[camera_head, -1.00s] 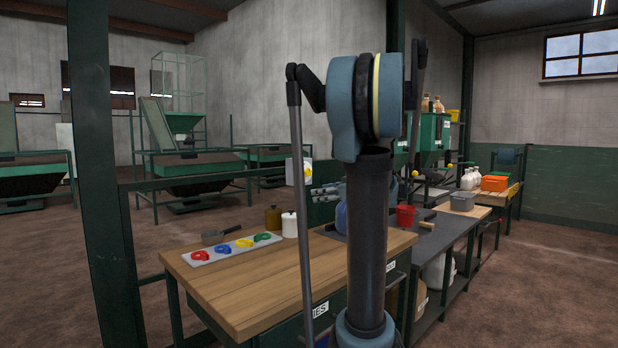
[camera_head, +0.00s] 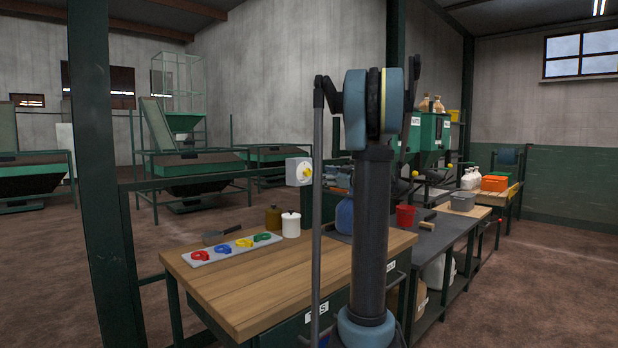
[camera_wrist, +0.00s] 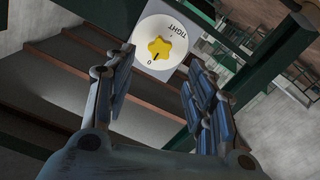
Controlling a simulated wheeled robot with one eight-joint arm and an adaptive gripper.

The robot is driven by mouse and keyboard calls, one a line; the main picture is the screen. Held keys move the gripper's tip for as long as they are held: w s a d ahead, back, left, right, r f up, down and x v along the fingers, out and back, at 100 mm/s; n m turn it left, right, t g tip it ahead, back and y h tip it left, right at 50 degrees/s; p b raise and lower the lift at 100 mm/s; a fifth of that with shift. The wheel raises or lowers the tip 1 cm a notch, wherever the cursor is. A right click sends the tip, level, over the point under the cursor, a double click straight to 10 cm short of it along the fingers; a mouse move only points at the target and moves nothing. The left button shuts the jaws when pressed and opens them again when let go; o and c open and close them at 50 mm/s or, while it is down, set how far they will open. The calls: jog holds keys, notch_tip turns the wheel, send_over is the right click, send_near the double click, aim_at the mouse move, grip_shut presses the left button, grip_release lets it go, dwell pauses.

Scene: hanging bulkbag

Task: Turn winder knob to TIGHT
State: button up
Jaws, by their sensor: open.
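The winder knob (camera_wrist: 159,48) is yellow and star-shaped on a round white dial. The dial carries "TIGHT" at its upper right and "0" at its lower left. A small dark mark on the knob's lower left seems to point toward the 0. In the head view the knob (camera_head: 307,172) is on a white box (camera_head: 292,171) above the wooden bench. My gripper (camera_wrist: 160,60) is open and empty in the wrist view. The knob appears between its fingertips, apart from both. In the head view my arm partly hides the gripper (camera_head: 337,179).
The wooden bench (camera_head: 290,285) holds a tray of coloured knobs (camera_head: 195,262), a white pot (camera_head: 291,229) and a brown jar (camera_head: 273,218). A green post (camera_head: 95,170) stands at left. A green bar (camera_wrist: 265,70) crosses the wrist view at right.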

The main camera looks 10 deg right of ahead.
aim_at(309, 172)
jog(key=x, duration=0.9)
jog(key=c, duration=1)
jog(key=shift+a, duration=0.15)
jog(key=shift+c, duration=0.3)
